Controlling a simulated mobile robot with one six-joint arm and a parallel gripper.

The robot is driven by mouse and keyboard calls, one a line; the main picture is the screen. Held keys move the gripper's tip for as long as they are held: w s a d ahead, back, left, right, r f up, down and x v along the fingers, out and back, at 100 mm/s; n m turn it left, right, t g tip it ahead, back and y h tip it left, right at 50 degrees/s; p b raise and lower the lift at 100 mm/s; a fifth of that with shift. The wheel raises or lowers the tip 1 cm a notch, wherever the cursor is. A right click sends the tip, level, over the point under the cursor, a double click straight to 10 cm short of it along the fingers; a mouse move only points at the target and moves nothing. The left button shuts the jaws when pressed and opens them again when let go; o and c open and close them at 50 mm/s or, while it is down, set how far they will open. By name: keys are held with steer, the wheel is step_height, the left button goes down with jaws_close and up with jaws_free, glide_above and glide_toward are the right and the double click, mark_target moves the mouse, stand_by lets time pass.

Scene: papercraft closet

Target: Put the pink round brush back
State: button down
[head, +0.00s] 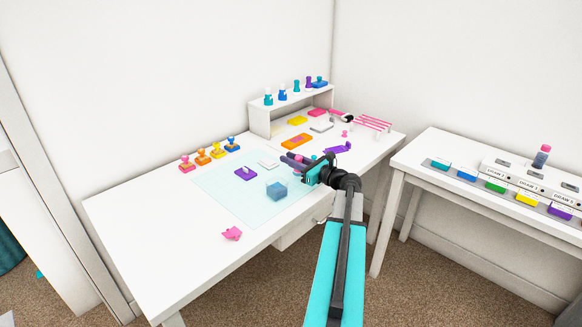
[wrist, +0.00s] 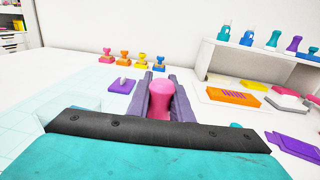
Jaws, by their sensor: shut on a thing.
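My gripper (head: 291,162) reaches in over the white desk, near the right edge of the pale cutting mat (head: 215,196). In the wrist view its two dark fingers (wrist: 160,90) are shut on the pink round brush (wrist: 160,98), which shows as a pink piece with a rounded top and stands roughly upright between them. Its lower end is hidden by the gripper body. In the head view the brush is mostly hidden by the fingers, and I cannot tell whether it touches the desk. A pink barred rack (head: 372,122) stands at the desk's far right corner.
A white shelf (head: 290,108) with several bottles stands at the back. Several colored stamps (head: 208,152) line the desk's left rear. A second table (head: 480,200) is at right.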

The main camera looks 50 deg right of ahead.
steer(key=shift+w+d, duration=0.2)
steer(key=shift+d, duration=0.05)
steer(key=shift+f, duration=1.8)
steer(key=shift+f, duration=0.15)
steer(key=c, duration=1.6)
jaws_free()
steer(key=shift+s, duration=0.1)
steer(key=s, duration=1.1)
steer(key=shift+s+r, duration=0.2)
steer(key=shift+s, duration=0.2)
